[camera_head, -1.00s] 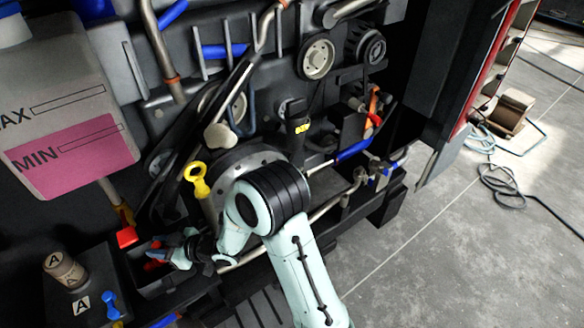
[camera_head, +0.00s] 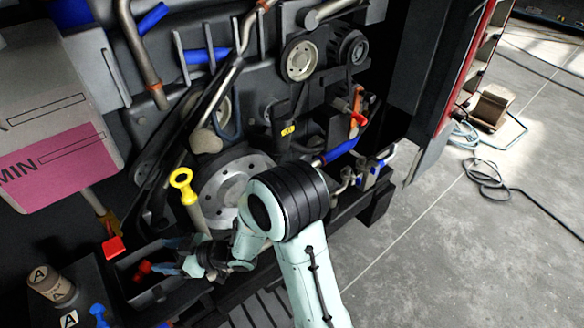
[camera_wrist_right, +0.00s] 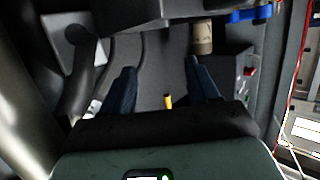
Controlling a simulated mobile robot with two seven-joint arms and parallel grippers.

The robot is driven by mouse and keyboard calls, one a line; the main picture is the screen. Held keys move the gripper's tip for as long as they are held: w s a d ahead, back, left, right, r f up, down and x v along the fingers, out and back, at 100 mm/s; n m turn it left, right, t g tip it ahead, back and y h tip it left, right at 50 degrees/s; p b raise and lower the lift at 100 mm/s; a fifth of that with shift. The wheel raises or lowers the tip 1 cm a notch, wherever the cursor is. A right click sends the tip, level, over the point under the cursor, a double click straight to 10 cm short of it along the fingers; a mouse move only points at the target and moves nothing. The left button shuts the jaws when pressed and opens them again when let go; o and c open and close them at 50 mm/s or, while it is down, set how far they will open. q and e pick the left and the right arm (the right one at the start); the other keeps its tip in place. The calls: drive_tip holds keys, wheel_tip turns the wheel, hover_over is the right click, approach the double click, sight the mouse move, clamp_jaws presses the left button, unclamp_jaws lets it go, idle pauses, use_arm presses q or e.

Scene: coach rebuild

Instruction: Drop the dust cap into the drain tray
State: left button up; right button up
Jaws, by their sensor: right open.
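The drain tray (camera_head: 160,292) is a dark open box at the lower left of the head view. A small red piece (camera_head: 143,269), which looks like the dust cap, lies inside it toward the left. My right gripper (camera_head: 172,257) is over the tray's right part, with its fingers pointing left and apart from the red piece. In the right wrist view the two dark fingers (camera_wrist_right: 159,68) stand wide apart with nothing between their tips. My left gripper is not in view.
A red block (camera_head: 113,246) sits just beyond the tray's left corner. A tan cylinder marked A (camera_head: 50,284) and a blue fitting (camera_head: 99,312) stand to its left. A yellow ring handle (camera_head: 181,180) rises behind my right gripper. Engine pulleys and hoses fill the back.

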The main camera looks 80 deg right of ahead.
use_arm(q)
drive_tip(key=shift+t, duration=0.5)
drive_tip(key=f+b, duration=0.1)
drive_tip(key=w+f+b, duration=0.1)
drive_tip(key=b, duration=0.1)
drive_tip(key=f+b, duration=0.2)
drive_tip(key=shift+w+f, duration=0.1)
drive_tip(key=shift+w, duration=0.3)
use_arm(e)
drive_tip(key=v, duration=0.7)
